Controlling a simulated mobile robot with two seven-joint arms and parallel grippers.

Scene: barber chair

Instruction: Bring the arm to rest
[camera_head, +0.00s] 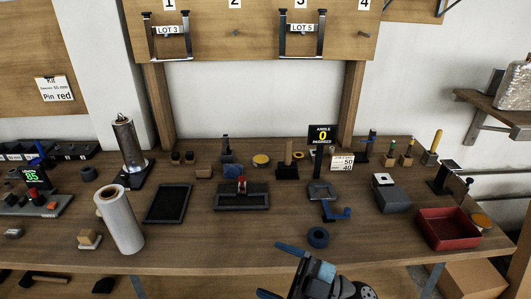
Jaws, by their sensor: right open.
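My right gripper (279,272) is open at the bottom centre of the head view, its two blue fingers apart and nothing seen between them. It shows in front of the wooden workbench's (200,252) front edge. Beyond it on the bench stands a small grey device (322,192) with a blue crank-like arm (337,213) at its front right. A black display (321,135) behind it reads "ANGLE 0" with a small line below. A dark blue ring (318,237) lies between this device and my gripper. My left gripper is not in view.
A white roll (120,219) stands at the front left, near a dark flat tray (168,203). A black fixture (242,199) with a red-topped part is at the centre. A grey box (392,198) and a red bin (448,229) are at right. The front strip is mostly clear.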

